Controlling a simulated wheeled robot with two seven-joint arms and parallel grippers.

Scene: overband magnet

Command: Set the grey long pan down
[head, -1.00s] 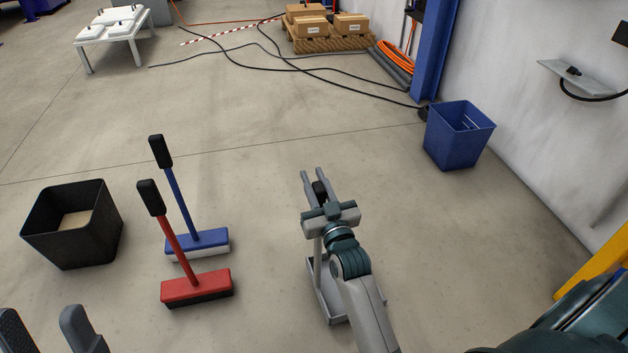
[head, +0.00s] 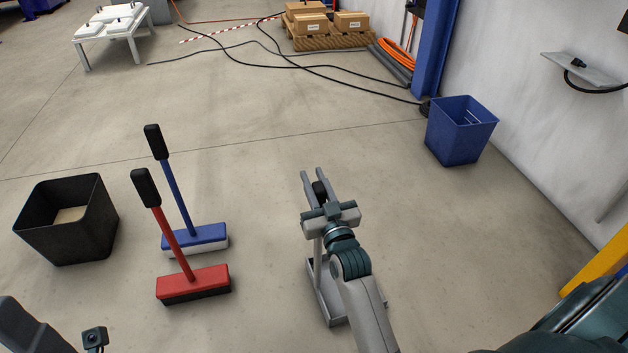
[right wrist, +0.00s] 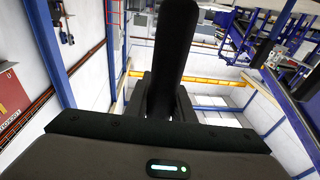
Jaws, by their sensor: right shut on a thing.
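The grey long pan (head: 325,297) is low in the head view, partly hidden under my right arm. Its thin upright grey stick rises to a black grip (head: 320,188). My right gripper (head: 312,178) is shut on this grip. The black grip (right wrist: 174,50) stands between the fingers in the right wrist view. I cannot tell whether the pan touches the floor. Part of my left gripper (head: 38,330) shows at the bottom left, cut by the frame; its jaws cannot be read.
A red broom (head: 193,283) and a blue broom (head: 195,236) stand left of the pan. A black bin (head: 65,240) is farther left. A blue bin (head: 460,135) stands by the right wall. Cables (head: 300,68) cross the floor farther back. Floor ahead and right of the pan is clear.

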